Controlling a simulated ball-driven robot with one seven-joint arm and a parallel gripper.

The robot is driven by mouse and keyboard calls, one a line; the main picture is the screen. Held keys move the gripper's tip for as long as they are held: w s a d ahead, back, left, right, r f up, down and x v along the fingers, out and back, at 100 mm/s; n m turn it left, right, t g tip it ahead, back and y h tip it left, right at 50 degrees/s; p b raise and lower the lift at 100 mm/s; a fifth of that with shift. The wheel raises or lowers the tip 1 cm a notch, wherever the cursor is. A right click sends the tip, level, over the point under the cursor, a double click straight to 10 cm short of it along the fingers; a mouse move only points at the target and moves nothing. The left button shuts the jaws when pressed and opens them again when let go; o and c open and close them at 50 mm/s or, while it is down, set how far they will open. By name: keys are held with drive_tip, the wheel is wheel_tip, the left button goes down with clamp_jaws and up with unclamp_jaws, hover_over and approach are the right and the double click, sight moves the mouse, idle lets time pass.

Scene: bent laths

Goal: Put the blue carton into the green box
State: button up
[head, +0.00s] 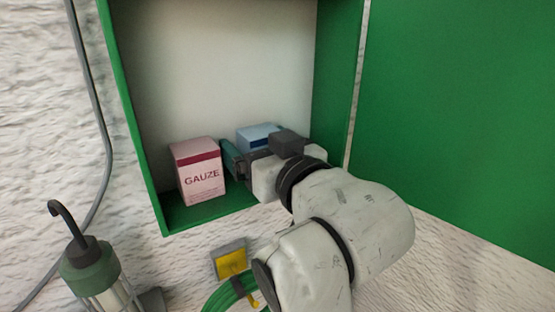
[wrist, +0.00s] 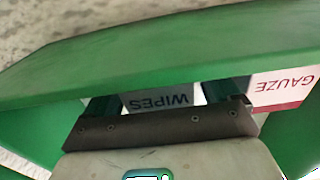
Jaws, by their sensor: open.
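The green box (head: 136,130) is an open wall cabinet with a pale back. The blue carton (head: 258,134) stands inside it toward the right, its lower part hidden behind my gripper in the head view. My gripper (head: 243,158) reaches into the box in front of the carton; one teal finger shows on the left, the other is hidden. In the wrist view, a pale face lettered WIPES (wrist: 160,102), apparently the carton's, shows between the open fingers. Contact cannot be told.
A pink GAUZE carton (head: 200,172) stands in the box just left of my gripper. The box's green edge (wrist: 150,62) crosses the wrist view. A green door (head: 455,110) is open at right. A lamp (head: 88,265) hangs at lower left, near a green hose (head: 228,293).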

drive_tip(key=p+v, duration=0.1)
drive_tip(key=v, duration=1)
drive_tip(key=shift+s, duration=0.15)
drive_tip(key=shift+d, duration=0.15)
drive_tip(key=s+d+f+m+g+h, duration=0.1)
drive_tip(key=d+f+g+h, duration=0.1)
drive_tip(key=d+f, duration=0.5)
drive_tip(key=s+d+f+m+g+h, duration=0.1)
drive_tip(key=d+f+m+g+h, duration=0.15)
drive_tip(key=f, duration=0.85)
drive_tip(key=s+d+f+m+g+h, duration=0.1)
drive_tip(key=d+f+h, duration=0.3)
drive_tip(key=f, duration=0.5)
drive_tip(key=s+d+f+m+g+h, duration=0.1)
drive_tip(key=s+d+f+g, duration=0.3)
drive_tip(key=s+f, duration=0.5)
drive_tip(key=s+d+f+m+g, duration=0.1)
drive_tip(key=s+d+f+g, duration=0.3)
drive_tip(key=s+d+f, duration=0.5)
drive_tip(key=s, duration=0.4)
drive_tip(key=shift+m+h, duration=0.35)
drive_tip(key=shift+w+a+f+g, duration=0.1)
drive_tip(key=shift+g, duration=0.15)
